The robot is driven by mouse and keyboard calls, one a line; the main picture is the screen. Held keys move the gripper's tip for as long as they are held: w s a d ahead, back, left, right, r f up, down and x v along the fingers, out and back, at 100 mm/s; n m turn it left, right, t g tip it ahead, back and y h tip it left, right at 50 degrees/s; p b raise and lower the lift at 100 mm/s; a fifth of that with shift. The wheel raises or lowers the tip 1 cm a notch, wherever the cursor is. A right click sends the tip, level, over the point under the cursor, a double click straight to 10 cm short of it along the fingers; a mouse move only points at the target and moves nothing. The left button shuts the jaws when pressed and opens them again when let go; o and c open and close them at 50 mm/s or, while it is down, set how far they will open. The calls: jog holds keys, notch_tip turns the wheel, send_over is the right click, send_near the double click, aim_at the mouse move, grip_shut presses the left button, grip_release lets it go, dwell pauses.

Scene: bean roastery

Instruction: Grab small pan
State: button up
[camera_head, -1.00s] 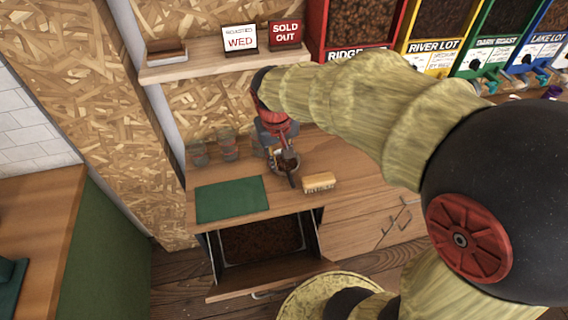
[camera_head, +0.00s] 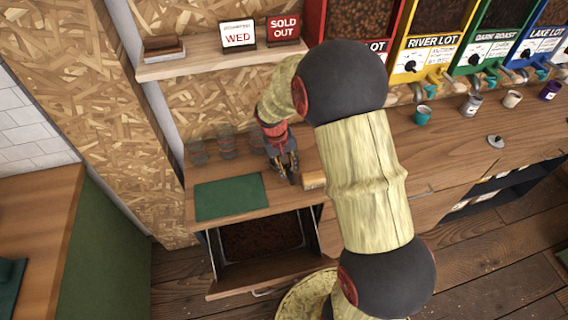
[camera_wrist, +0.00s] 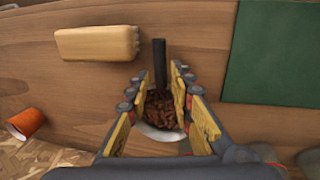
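The small pan (camera_wrist: 160,111) shows in the wrist view with brown beans in its round bowl. Its dark straight handle (camera_wrist: 160,62) points away from my gripper. My gripper (camera_wrist: 158,76) is open over the pan, with a finger on each side and gaps beside the handle. Part of the pan's rim is hidden by the fingers and the gripper body. In the head view my gripper (camera_head: 285,166) points down at the wooden counter (camera_head: 228,217) and largely hides the pan.
A wooden brush (camera_wrist: 98,43) lies beside the pan. A green mat (camera_wrist: 278,52) is on the other side. An orange cup (camera_wrist: 27,120) lies near the counter edge. Glass jars (camera_head: 226,142) stand behind the mat. An open drawer (camera_head: 262,238) holds dark beans.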

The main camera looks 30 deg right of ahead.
aim_at(289, 172)
jog(key=f, duration=0.3)
jog(key=shift+s+d+f+b, duration=0.15)
jog(key=shift+d+f+b, duration=0.1)
jog(key=shift+b, duration=0.1)
jog(key=shift+r, duration=0.1)
jog(key=c, duration=0.3)
grip_shut()
